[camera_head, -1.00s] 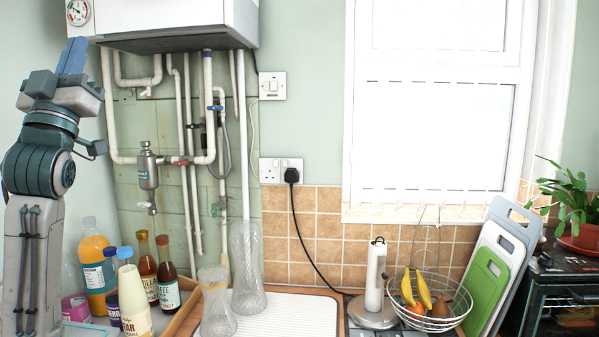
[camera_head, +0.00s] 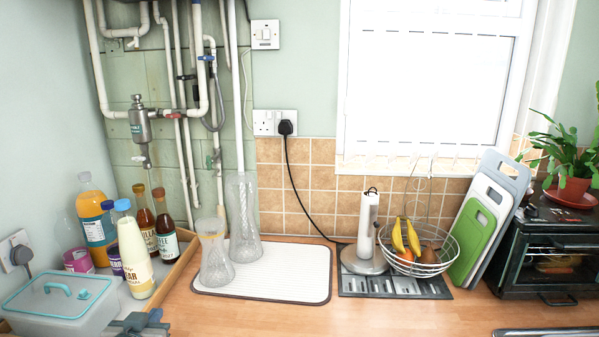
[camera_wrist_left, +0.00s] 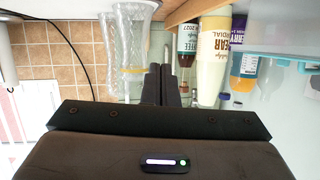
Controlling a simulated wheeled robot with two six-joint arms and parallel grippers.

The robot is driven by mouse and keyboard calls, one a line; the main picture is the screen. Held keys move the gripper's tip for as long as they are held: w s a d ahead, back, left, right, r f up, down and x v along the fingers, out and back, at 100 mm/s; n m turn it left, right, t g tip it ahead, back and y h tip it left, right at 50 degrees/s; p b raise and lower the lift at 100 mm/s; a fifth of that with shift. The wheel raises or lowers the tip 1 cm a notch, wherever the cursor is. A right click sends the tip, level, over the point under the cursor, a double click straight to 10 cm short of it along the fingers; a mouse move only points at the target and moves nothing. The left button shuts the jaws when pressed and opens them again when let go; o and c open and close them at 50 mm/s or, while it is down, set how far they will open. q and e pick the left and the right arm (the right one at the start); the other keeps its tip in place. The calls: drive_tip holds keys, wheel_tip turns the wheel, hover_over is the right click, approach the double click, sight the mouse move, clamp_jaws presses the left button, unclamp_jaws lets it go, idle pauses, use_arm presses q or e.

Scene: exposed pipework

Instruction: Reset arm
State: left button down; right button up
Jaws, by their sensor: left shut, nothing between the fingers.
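My left gripper (camera_head: 154,315) shows at the bottom left edge of the head view, low in front of the wooden tray and beside the lidded tub. My right gripper is in neither view.
A clear tub with a teal-trimmed lid (camera_head: 62,300) and several bottles, one a pale cordial (camera_head: 135,262), crowd the left. Two glass vases (camera_head: 243,225) stand on a white mat (camera_head: 290,275). A wire fruit basket (camera_head: 440,262) is further right. The front counter (camera_head: 400,317) is clear.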

use_arm(q)
drive_tip(key=s+d+f+m+g, duration=0.15)
drive_tip(key=s+f+g, duration=0.35)
drive_tip(key=s+f, duration=0.75)
drive_tip(key=s+d+f+g, duration=0.2)
drive_tip(key=s+f+g, duration=0.45)
drive_tip(key=s, duration=1.15)
drive_tip(key=s+f+x, duration=0.1)
drive_tip(key=s+x, duration=0.3)
drive_tip(key=x, duration=1.2)
drive_tip(key=s+f+x, duration=0.1)
drive_tip(key=s+x, duration=0.2)
drive_tip(key=x, duration=1.3)
drive_tip(key=s+a+f+g, duration=0.1)
drive_tip(key=s+f, duration=1.7)
drive_tip(key=s, duration=0.1)
drive_tip(key=shift+n, duration=0.45)
drive_tip(key=shift+s+a+f+g, duration=0.1)
drive_tip(key=shift+g, duration=0.15)
